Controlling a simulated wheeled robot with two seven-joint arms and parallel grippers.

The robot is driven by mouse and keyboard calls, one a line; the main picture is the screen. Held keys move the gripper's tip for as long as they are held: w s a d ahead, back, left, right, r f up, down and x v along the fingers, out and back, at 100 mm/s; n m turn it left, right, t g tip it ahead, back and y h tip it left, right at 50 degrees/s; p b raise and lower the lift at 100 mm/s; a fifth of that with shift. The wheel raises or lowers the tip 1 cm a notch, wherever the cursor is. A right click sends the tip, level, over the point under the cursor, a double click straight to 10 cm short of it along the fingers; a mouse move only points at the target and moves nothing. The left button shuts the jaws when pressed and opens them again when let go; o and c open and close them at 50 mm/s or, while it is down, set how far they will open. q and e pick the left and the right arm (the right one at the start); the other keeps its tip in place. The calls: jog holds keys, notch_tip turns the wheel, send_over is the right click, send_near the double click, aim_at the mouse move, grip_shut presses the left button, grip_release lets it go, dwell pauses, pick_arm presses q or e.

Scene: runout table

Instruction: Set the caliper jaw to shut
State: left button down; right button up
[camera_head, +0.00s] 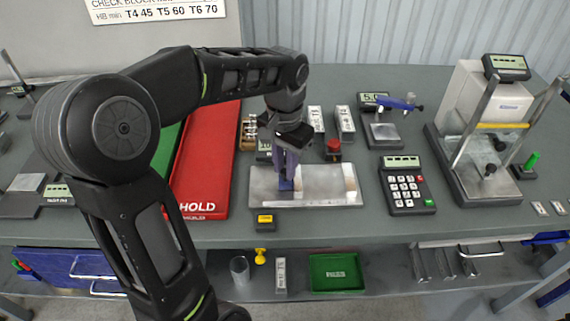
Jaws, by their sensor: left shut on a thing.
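My left gripper (287,170) points down over a pale metal plate (335,185) in the middle of the table. It is shut on a small blue piece (287,185) at its fingertips, low at the plate; I cannot tell whether the piece touches it. A blue gauge-like device (400,103) with a small display stands at the back, right of the gripper; it may be the caliper, but its jaw is too small to read. My right gripper is not in view.
A red HOLD tray (205,165) lies left of the plate. A red-topped button (333,148) stands behind it. A keypad (407,190) and a tall framed tester (480,150) stand to the right. A green tray (335,272) is on the lower shelf.

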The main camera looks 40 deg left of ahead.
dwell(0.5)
pick_arm(q)
jog(key=w+d, duration=0.4)
jog(key=d, duration=0.1)
jog(key=w+d+p, duration=0.1)
jog(key=w+d, duration=0.1)
jog(key=d, duration=0.1)
jog(key=shift+w+d+r, duration=0.1)
jog(key=shift+w+d, duration=0.05)
jog(key=c, duration=1.4)
grip_release()
jog(key=shift+w+d, duration=0.1)
jog(key=shift+o, duration=0.7)
notch_tip(320, 180, up, 8)
